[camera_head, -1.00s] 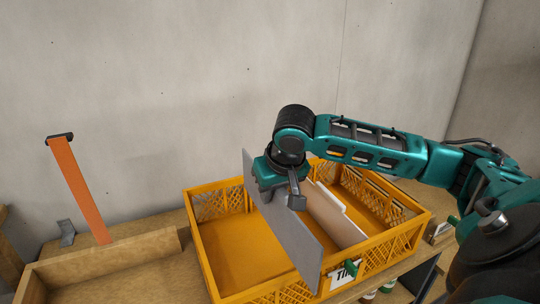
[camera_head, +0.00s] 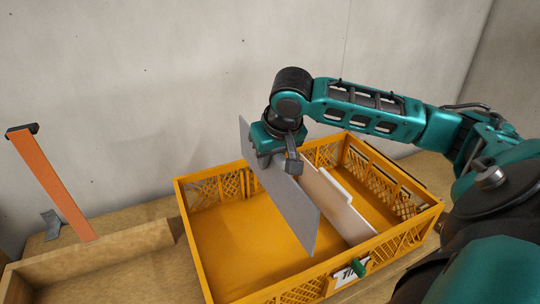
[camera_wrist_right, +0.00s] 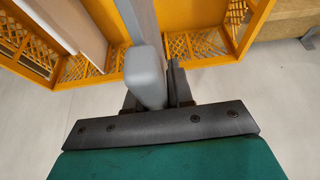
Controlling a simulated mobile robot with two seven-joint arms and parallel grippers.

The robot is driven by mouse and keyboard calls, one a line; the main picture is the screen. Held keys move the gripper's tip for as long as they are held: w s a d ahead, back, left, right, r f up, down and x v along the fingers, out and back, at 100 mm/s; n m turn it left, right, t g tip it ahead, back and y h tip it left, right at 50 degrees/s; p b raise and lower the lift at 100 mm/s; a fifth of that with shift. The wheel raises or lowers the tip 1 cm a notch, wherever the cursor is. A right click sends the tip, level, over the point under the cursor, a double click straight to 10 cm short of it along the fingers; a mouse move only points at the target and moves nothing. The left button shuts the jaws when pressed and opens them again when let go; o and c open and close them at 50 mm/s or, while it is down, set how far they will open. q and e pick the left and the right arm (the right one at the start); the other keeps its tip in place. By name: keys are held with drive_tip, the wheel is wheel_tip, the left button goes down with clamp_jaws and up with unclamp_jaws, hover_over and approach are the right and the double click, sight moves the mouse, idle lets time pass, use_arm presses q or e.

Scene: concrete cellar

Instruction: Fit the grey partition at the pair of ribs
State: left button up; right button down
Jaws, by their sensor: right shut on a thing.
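My right gripper (camera_head: 285,150) is shut on the upper edge of the grey partition (camera_head: 278,195), a thin flat plate. The partition hangs tilted over the orange-yellow crate (camera_head: 205,255), left of a cream partition (camera_head: 335,200) standing inside. Its lower front corner appears just inside the front wall; I cannot tell how deep it reaches. In the right wrist view the grey partition (camera_wrist_right: 129,18) shows as a narrow strip beyond the finger, with the cream partition (camera_wrist_right: 68,22) to its left. I cannot make out the pair of ribs. My left gripper is not in view.
A green clip (camera_head: 359,267) and a partly hidden white label (camera_head: 340,278) are on the crate's front wall. A wooden tray (camera_head: 95,262) and an orange upright piece (camera_head: 50,185) stand at the left. A concrete wall (camera_head: 180,80) rises behind.

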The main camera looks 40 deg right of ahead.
drive_tip(key=shift+f+b, duration=0.75)
drive_tip(key=shift+f, duration=1.7)
drive_tip(key=shift+p, duration=0.55)
wheel_tip(320, 180, down, 9)
drive_tip(key=b, duration=0.2)
drive_tip(key=shift+f+b, duration=0.2)
drive_tip(key=shift+b, duration=0.1)
idle(3.1)
